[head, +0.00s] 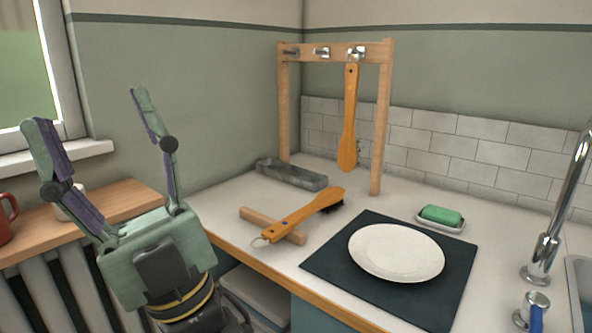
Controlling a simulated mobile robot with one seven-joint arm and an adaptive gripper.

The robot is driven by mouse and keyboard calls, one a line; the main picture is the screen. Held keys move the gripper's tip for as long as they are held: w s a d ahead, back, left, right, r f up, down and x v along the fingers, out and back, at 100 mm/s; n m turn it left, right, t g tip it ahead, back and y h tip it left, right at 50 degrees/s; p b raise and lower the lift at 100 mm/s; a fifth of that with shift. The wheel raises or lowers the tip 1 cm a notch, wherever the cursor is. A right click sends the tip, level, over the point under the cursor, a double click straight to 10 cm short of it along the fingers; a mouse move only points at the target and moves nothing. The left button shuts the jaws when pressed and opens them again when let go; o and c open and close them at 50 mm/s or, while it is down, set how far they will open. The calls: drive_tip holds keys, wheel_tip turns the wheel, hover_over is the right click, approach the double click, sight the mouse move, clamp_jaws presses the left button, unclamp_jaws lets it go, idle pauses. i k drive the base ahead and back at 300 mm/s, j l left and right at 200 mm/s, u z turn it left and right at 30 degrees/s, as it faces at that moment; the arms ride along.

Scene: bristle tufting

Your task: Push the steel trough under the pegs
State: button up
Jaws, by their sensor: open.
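The steel trough (291,174) is a long, shallow grey tray on the worktop, at the foot of the wooden peg rack's left post. The pegs (321,52) are metal and stick out of the rack's top bar (338,46). A wooden-handled brush (348,118) hangs from the right peg, its bristles facing right; the other pegs are bare. The trough lies left of and below the hanging brush. My gripper (88,108) is open and empty at the left, its fingers pointing up, well apart from the trough.
Another brush (312,209) lies propped on a wooden block (272,226) in front of the trough. A white plate (396,252) rests on a dark mat (318,262). Green soap (440,214) sits in a dish; a tap (557,210) and sink are at right. A red mug (6,218) stands on the left ledge.

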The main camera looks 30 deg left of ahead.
sight(309, 180)
drive_tip(key=i+j+u, duration=0.2)
drive_tip(key=j+u, duration=0.3)
drive_tip(key=i+j+u, duration=0.2)
drive_tip(key=u, duration=0.3)
drive_tip(key=i+j, duration=0.15)
drive_tip(key=i, duration=0.35)
drive_tip(key=i+j, duration=0.1)
drive_tip(key=i, duration=0.4)
